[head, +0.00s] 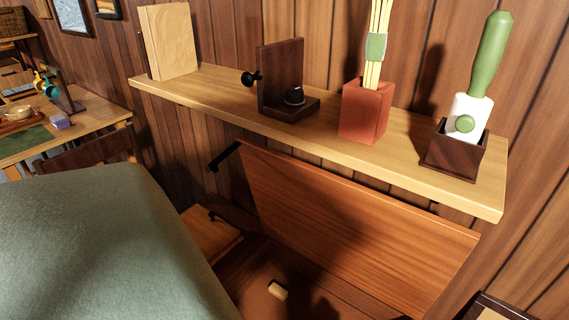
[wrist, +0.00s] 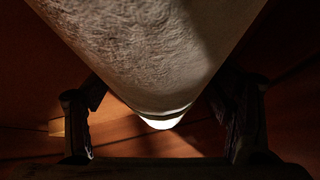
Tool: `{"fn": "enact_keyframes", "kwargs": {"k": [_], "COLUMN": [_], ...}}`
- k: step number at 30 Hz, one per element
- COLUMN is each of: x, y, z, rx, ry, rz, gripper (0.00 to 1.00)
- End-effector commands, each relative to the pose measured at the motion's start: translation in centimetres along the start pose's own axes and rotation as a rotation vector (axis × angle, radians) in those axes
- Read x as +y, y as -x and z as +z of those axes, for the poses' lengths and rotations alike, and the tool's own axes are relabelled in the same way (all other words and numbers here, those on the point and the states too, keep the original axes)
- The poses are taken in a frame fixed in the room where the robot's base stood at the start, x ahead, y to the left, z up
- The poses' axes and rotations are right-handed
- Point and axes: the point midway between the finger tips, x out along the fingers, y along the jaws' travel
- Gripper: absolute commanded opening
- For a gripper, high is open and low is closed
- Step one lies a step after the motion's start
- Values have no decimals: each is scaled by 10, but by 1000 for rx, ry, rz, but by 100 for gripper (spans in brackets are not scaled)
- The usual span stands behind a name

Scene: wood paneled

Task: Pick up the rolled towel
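In the wrist view, a large pale, rough-textured, rounded thing (wrist: 150,50), which looks like the rolled towel, fills the upper middle. It narrows toward a brightly lit end low in the middle. My gripper (wrist: 162,100) shows as two dark fingers set wide apart, one on each side of it. The inner finger edges meet its outline in the picture; I cannot tell whether they press on it. In the head view my gripper is not seen. A big grey-green rounded shape (head: 90,240) fills the lower left there; I cannot tell whether it is the towel.
A wooden shelf (head: 220,95) on the paneled wall holds a wooden block (head: 170,42), a dark stand (head: 281,75), a red-brown holder (head: 365,110) and a dark box (head: 453,150). Below it are a tilted wooden panel (head: 350,225) and a small cream piece (head: 278,290).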

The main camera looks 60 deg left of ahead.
Motion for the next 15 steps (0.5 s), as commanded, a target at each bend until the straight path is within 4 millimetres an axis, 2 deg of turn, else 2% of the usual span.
{"fn": "enact_keyframes", "kwargs": {"k": [2, 15], "x": [0, 0], "y": [0, 0], "z": [0, 0], "rx": [0, 0], "ry": [0, 0], "rz": [0, 1], "gripper": [67, 38]}}
